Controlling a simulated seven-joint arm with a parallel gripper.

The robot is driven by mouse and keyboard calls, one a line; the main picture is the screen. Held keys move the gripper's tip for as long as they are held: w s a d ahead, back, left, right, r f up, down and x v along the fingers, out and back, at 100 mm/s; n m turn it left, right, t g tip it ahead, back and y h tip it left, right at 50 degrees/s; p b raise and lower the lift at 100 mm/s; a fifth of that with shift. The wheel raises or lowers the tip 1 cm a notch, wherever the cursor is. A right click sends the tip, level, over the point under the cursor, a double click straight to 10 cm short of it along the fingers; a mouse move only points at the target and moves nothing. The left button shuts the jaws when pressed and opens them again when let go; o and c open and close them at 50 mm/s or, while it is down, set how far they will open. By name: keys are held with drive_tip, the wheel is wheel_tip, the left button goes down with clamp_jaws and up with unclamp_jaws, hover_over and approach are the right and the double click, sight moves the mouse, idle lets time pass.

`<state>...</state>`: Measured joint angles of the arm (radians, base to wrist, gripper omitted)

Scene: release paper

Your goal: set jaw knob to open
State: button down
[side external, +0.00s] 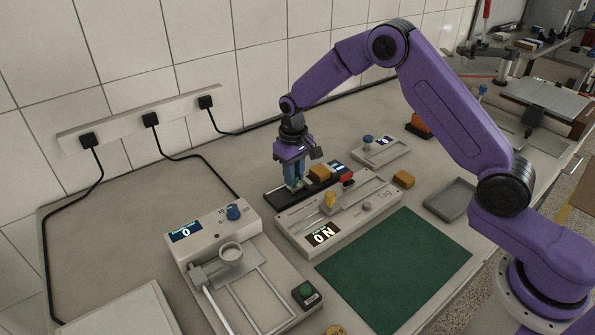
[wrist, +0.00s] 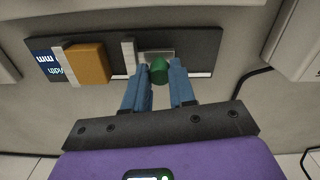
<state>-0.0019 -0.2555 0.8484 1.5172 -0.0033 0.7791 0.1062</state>
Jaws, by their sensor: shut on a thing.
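A long black device (side external: 274,196) lies flat on the bench behind a light grey unit; in the wrist view its dark face (wrist: 205,45) runs across the top. It carries a green knob (wrist: 160,72), an orange block (wrist: 88,64) between two pale upright jaws (wrist: 129,57), and a small blue display (wrist: 46,64). My gripper (side external: 297,185) is lowered onto the device's left end. In the wrist view its blue fingers stand on both sides of the green knob, shut on it. I cannot read the knob's setting or any marking near it.
The light grey unit (side external: 287,222) with a yellow knob (side external: 330,199) stands close in front. A white device with a blue knob (side external: 233,212) is at left. The green mat (side external: 395,265) is clear.

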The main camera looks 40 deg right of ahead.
drive_tip(key=c, duration=0.9)
unclamp_jaws()
drive_tip(key=shift+a, duration=0.4)
drive_tip(key=shift+d, duration=0.1)
drive_tip(key=shift+r, duration=0.5)
wheel_tip(320, 180, up, 17)
drive_tip(key=shift+f, duration=0.2)
